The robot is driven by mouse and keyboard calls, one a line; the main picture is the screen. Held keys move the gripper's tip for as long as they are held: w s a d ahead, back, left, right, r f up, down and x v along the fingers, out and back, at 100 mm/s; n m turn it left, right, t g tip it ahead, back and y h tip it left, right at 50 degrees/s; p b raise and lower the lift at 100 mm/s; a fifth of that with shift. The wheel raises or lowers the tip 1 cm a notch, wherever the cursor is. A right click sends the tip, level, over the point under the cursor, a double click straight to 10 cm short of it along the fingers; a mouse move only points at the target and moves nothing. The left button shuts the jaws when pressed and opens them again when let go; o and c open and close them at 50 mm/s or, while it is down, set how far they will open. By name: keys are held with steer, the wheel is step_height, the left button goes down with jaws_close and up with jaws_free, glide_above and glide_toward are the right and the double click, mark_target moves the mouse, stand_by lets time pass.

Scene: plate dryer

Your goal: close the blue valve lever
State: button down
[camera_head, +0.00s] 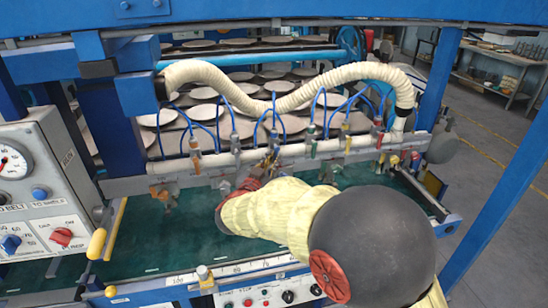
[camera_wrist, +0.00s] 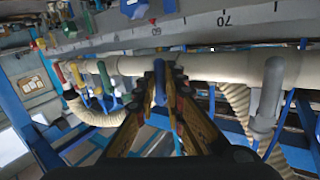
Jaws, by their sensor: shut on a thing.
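The blue valve lever (camera_wrist: 159,82) stands out from the cream pipe in the middle of the wrist view. My gripper (camera_wrist: 162,78) has its two brown fingers closed in on both sides of it, with the lever between the tips. In the head view my gripper (camera_head: 268,165) reaches the row of valves on the pipe near its middle. The lever itself is mostly hidden there by the fingers and my arm.
The cream pipe (camera_wrist: 205,66) carries red, yellow and green levers (camera_wrist: 104,76) on one side and a grey valve (camera_wrist: 268,95) on the other. Thin blue tubes and a thick cream hose (camera_head: 300,92) hang close by. A control panel (camera_head: 45,190) stands at left.

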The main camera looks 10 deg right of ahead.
mark_target(268, 150)
steer(key=shift+a+r+m+g+y+p, duration=0.25)
steer(key=shift+r+m+g+y+p, duration=0.35)
steer(key=shift+m+y+p, duration=0.95)
steer(key=shift+a+r+m+g+y+p, duration=0.35)
steer(key=shift+r+m+y+p, duration=0.45)
steer(key=shift+m+y+p, duration=0.7)
steer(key=shift+a+r+m+g+y+p, duration=0.15)
steer(key=shift+r+m+g+y+p, duration=0.5)
steer(key=shift+m+y+p, duration=0.85)
steer(key=shift+r+m+y+b, duration=0.1)
steer(key=shift+m+y+b, duration=0.25)
steer(key=shift+m+b, duration=0.1)
steer(key=c, duration=2.1)
jaws_free()
steer(key=shift+c, duration=0.2)
steer(key=shift+s+r, duration=0.1)
steer(key=shift+r, duration=0.05)
steer(key=v, duration=0.7)
steer(key=shift+s, duration=0.15)
